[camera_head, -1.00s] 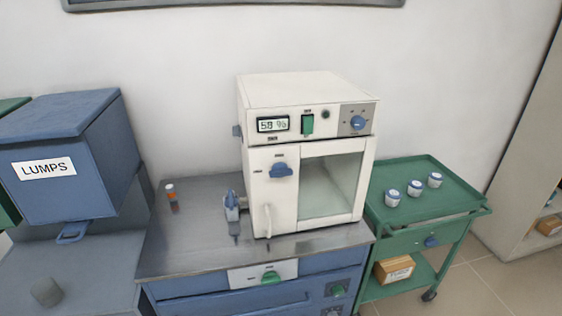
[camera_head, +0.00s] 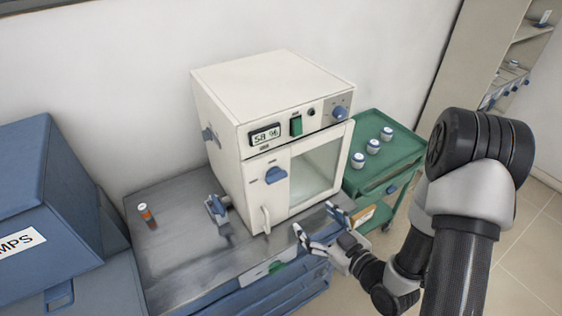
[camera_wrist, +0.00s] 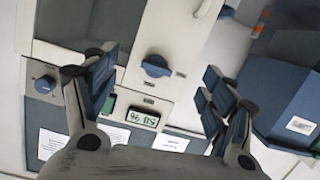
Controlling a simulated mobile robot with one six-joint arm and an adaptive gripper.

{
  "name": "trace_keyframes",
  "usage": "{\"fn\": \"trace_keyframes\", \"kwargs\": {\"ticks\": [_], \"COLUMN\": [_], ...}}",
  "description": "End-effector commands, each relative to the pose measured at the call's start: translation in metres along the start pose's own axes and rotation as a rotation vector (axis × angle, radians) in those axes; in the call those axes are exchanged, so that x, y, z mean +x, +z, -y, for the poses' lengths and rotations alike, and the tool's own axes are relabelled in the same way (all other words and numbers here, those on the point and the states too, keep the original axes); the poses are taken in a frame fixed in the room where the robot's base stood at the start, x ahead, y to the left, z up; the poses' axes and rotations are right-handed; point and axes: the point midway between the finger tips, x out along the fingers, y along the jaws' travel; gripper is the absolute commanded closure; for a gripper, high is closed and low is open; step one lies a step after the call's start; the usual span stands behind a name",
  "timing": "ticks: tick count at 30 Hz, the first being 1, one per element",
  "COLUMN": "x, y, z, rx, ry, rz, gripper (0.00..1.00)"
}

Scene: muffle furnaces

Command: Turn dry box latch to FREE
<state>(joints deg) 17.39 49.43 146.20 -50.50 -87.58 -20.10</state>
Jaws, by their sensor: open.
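The dry box (camera_head: 262,130) is a cream cabinet on the steel-topped bench, with a glass door and a display reading about 58 %. Its blue latch knob (camera_head: 275,175) is on the front left of the glass, above the white door handle (camera_head: 265,219). In the wrist view the latch (camera_wrist: 156,66) shows upside down, ahead of the fingers and between them. My gripper (camera_head: 318,222) is open and empty, in front of the box and below and right of the latch, apart from it. The latch's label text is too small to read.
A green trolley (camera_head: 400,148) with several small blue-and-white jars stands right of the box. A small clamp-like device (camera_head: 217,209) and an orange-capped vial (camera_head: 146,212) stand on the bench at left. The blue bin (camera_head: 60,150) is farther left.

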Motion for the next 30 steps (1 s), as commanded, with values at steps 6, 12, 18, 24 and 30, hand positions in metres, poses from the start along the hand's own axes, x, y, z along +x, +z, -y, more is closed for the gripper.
{"fn": "trace_keyframes", "kwargs": {"ticks": [6,12,18,24,30], "x": [-0.02,-0.016,0.01,0.04,0.049], "y": [-0.019,-0.021,-0.025,-0.031,-0.03], "z": [0.013,0.014,0.015,0.01,0.009], "rx": [0.119,0.134,0.131,0.129,0.126], "ry": [0.016,0.022,0.02,0.023,0.019], "rz": [-0.179,-0.215,-0.218,-0.216,-0.212], "gripper": [0.23,0.23,0.23,0.23,0.23]}}
